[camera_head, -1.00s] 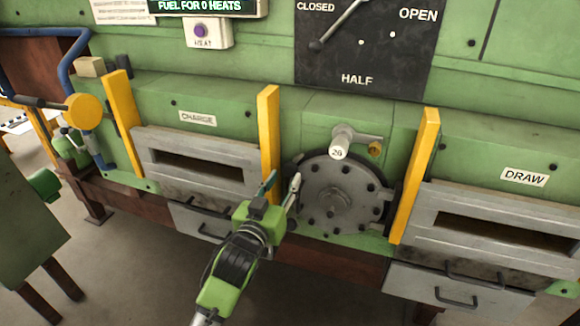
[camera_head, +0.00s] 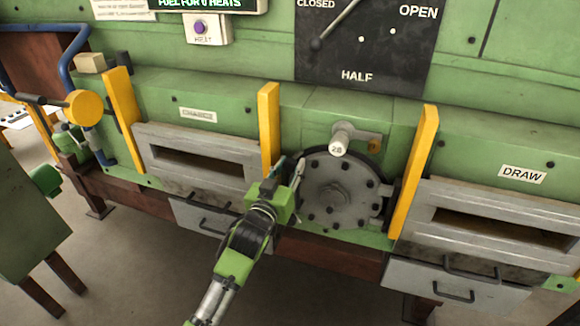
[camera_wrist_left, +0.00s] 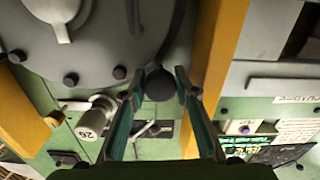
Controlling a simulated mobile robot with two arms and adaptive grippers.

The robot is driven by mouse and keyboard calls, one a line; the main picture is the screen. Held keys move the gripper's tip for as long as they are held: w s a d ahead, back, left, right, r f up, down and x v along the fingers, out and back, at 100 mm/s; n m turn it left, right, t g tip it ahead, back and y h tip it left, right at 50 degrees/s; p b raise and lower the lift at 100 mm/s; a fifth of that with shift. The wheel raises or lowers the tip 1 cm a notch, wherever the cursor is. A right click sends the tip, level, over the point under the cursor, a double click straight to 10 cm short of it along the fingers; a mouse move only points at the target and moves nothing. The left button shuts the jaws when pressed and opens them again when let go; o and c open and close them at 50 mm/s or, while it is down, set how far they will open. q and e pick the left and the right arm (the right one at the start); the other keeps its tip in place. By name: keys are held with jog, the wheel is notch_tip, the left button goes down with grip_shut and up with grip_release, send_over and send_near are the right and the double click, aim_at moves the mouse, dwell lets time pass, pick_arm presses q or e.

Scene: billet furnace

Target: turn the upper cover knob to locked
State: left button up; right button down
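The round grey bolted cover (camera_head: 345,180) stands on the green furnace front, and its edge fills the top left of the left wrist view (camera_wrist_left: 100,30). A dark round knob (camera_wrist_left: 160,85) sits just outside the cover's edge in the left wrist view. In the head view my gripper hides the knob. My left gripper (camera_head: 290,168) is at the cover's left edge, fingers pointing at the furnace. In the left wrist view its two fingers (camera_wrist_left: 160,88) are apart, one on each side of the knob; whether they touch it is unclear. My right gripper is not in view.
A grey lever handle marked with a tag (camera_head: 340,145) sticks out above the cover. Yellow posts (camera_head: 269,125) and (camera_head: 412,175) stand on either side of it. The charge door (camera_head: 195,135) is left, the draw door (camera_head: 500,205) right. Open floor lies in front.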

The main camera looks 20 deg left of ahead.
pick_arm(q)
jog(key=shift+m, duration=0.4)
jog(key=m+p, duration=0.1)
jog(key=m, duration=0.2)
jog(key=shift+m, duration=0.4)
jog(key=m+p, duration=0.1)
jog(key=m, duration=0.5)
jog(key=shift+a+r, duration=0.1)
jog(key=m+p, duration=0.1)
jog(key=m, duration=0.3)
jog(key=shift+m, duration=0.4)
jog(key=shift+m+p, duration=0.35)
jog(key=shift+m, duration=1.35)
jog(key=o, duration=0.8)
